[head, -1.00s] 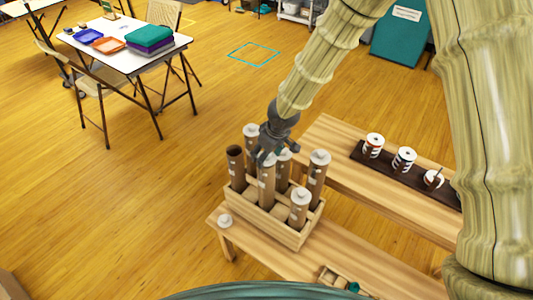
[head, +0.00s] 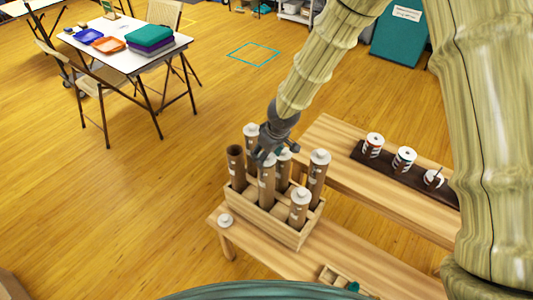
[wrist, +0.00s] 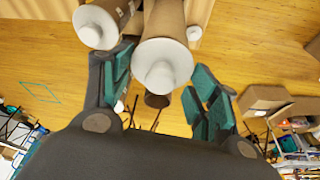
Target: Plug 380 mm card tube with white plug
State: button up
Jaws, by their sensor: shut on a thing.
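My gripper (head: 268,156) is at the top of a brown card tube (head: 267,192) in the middle of the wooden crate (head: 272,222). In the wrist view, my gripper's teal-padded fingers (wrist: 165,88) lie on either side of a white plug (wrist: 160,68) with a round knob. The plug sits at the end of the tube (wrist: 165,18), with no clear gap; how deep it sits is hidden. An open tube (head: 235,162) without a plug stands at the crate's left. A loose white plug (head: 225,220) lies on the bench left of the crate.
Other tubes in the crate carry white plugs, including a tall one (head: 317,175) and a short one (head: 299,212), close around my gripper. A dark tray (head: 388,172) with white-topped containers lies on the back bench. A small divided box (head: 335,278) stands in front.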

aim_at(273, 163)
jog(key=shift+r+p, duration=1.5)
jog(key=shift+r, duration=0.1)
dwell(2.0)
dwell(0.3)
jog(key=o, duration=0.4)
jog(key=shift+o, duration=0.2)
jog(key=shift+r, duration=0.1)
jog(key=p+v, duration=0.7)
jog(key=v, duration=0.3)
jog(key=shift+s+r, duration=0.15)
jog(key=shift+r, duration=0.2)
dwell(0.5)
jog(key=shift+f, duration=0.1)
